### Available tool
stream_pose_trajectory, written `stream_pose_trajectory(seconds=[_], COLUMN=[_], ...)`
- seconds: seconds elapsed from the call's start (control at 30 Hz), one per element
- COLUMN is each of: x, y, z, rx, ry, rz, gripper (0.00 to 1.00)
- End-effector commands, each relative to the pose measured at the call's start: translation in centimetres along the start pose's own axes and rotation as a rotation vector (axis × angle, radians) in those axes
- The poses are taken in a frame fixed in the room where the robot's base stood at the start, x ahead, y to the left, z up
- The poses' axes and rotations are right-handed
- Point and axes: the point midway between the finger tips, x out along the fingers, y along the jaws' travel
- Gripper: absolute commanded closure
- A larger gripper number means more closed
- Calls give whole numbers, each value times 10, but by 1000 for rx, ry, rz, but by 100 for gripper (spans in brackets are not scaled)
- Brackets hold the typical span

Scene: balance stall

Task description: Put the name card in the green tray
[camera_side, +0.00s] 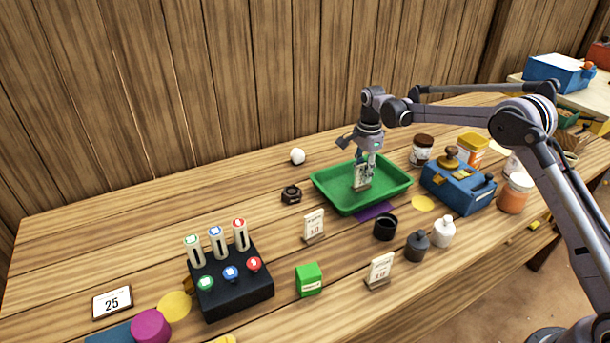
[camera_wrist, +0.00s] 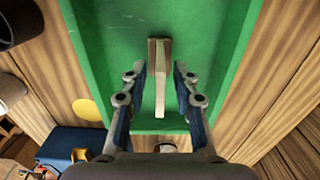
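A small white name card (camera_side: 361,177) on a brown wooden base stands upright inside the green tray (camera_side: 394,183), near its middle. In the wrist view the name card (camera_wrist: 161,85) is seen from above, with the green tray floor (camera_wrist: 215,60) around it. My gripper (camera_side: 367,160) is low over the tray, right at the card. In the wrist view my gripper (camera_wrist: 160,74) is open, one finger on each side of the card, with a visible gap on both sides. The lettering on the card is too small to read.
Two similar cards stand outside the tray, one left (camera_side: 314,224) and one in front (camera_side: 380,270). A black cup (camera_side: 385,227) and a blue box (camera_side: 458,187) are close to the tray. A black button block (camera_side: 232,285) is at the left. The table's back left is clear.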

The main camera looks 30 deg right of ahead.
Motion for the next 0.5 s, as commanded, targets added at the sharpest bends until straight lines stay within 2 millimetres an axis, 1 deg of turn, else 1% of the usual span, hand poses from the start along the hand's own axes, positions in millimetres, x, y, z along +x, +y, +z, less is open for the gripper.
stream_pose_trajectory(seconds=[0.3,0.4,0.5], x=[-63,-81,-94], y=[0,0,0], z=[0,0,0], rx=[0,0,0], ry=[0,0,0], rz=[0,0,0], gripper=[71,71,71])
